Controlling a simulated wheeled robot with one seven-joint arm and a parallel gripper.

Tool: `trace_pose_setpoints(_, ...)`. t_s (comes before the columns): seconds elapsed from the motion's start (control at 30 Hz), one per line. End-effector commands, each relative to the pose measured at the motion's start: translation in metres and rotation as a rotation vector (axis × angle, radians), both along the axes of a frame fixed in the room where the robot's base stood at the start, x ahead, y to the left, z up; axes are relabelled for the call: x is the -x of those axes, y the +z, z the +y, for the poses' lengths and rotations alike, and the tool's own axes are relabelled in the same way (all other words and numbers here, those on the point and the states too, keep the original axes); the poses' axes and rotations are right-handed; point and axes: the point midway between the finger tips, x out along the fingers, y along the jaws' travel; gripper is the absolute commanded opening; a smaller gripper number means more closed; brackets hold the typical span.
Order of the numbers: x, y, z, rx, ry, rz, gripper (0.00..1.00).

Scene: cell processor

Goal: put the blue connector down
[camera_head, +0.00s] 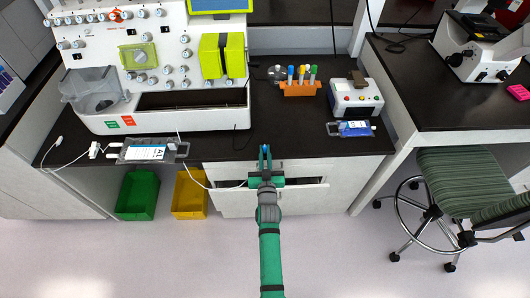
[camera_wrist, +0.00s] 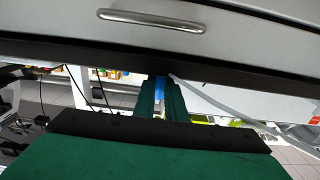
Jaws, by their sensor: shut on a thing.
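My gripper (camera_head: 265,150) is in front of the bench edge in the head view, above a slightly open drawer. In the wrist view my gripper (camera_wrist: 162,95) has its two green fingers close together on the blue connector (camera_wrist: 160,82). Only a small blue part shows between the fingers; the rest is hidden. A white tube (camera_wrist: 215,101) runs from near the fingertips toward the right in the wrist view. In the head view, a thin white tube (camera_head: 195,181) hangs from the bench front and reaches toward my gripper.
The dark bench top (camera_head: 270,128) has free room behind my gripper. A bag (camera_head: 146,153) lies at its front left and a blue bag (camera_head: 354,129) at the right. An orange tube rack (camera_head: 299,89) stands farther back. The drawer (camera_head: 305,190) sticks out below.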

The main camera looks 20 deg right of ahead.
Motion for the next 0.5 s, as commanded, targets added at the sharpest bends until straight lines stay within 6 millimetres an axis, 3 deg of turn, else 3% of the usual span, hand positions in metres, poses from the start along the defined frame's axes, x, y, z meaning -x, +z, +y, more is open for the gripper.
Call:
trace_pose_setpoints(0.13, -0.0005, -0.0032, 0.0018, 0.001, 0.003, 0.0, 0.0)
trace_pose_setpoints(0.17, -0.0005, -0.0031, 0.0015, 0.001, 0.002, 0.0, 0.15)
trace_pose_setpoints(0.23, -0.0005, -0.0029, 0.0016, 0.001, 0.002, 0.0, 0.29)
trace_pose_setpoints(0.5, -0.0007, -0.0029, 0.0024, 0.001, 0.004, 0.0, 0.29)
